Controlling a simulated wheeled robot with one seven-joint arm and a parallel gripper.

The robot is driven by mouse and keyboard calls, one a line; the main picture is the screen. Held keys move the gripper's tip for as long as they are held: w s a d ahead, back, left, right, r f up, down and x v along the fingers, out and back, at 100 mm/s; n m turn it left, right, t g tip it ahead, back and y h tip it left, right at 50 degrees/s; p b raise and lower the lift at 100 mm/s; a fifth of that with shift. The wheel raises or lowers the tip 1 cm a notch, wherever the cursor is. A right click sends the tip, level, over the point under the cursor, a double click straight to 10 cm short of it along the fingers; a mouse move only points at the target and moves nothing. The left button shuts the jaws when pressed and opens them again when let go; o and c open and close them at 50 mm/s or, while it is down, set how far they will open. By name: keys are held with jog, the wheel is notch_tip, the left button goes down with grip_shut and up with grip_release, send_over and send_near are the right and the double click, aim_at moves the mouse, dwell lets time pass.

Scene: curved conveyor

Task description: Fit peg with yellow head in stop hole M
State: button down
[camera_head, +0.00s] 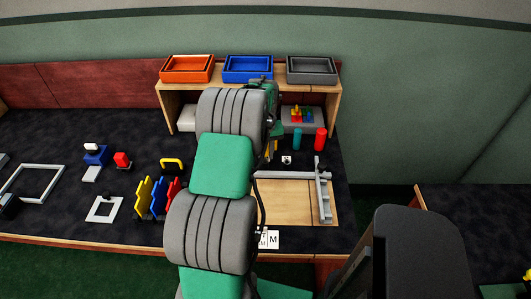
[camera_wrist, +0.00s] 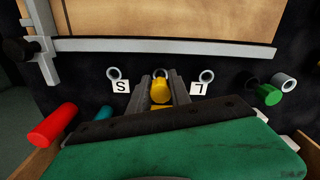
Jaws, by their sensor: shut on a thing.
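In the wrist view my gripper (camera_wrist: 161,76) is shut on the peg with the yellow head (camera_wrist: 160,91). The yellow head shows between the two grey fingers. A middle ring (camera_wrist: 160,72) shows just beyond the head, between the ring by card S (camera_wrist: 120,87) and the ring by card L (camera_wrist: 199,89). No M card shows beside this middle ring; my gripper covers that area. Whether the peg's lower end is in the hole is hidden. In the head view my arm hides most of the gripper; a bit of yellow shows by it.
A wooden board (camera_head: 285,205) with a grey rail (camera_head: 323,195) lies just beyond the rings in the wrist view. A red cylinder (camera_wrist: 53,125) and a teal one (camera_wrist: 104,113) stand to one side. A green-headed peg (camera_wrist: 268,94) and grey ring (camera_wrist: 285,82) are right. A shelf (camera_head: 335,97) stands behind.

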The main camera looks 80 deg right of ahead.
aim_at(265, 150)
jog(key=shift+f+b, duration=0.3)
jog(key=shift+f, duration=0.3)
jog(key=c, duration=1.1)
grip_release()
jog(key=shift+r, duration=0.1)
notch_tip(265, 150, up, 8)
jog(key=shift+f+b, duration=0.2)
jog(key=shift+b, duration=0.15)
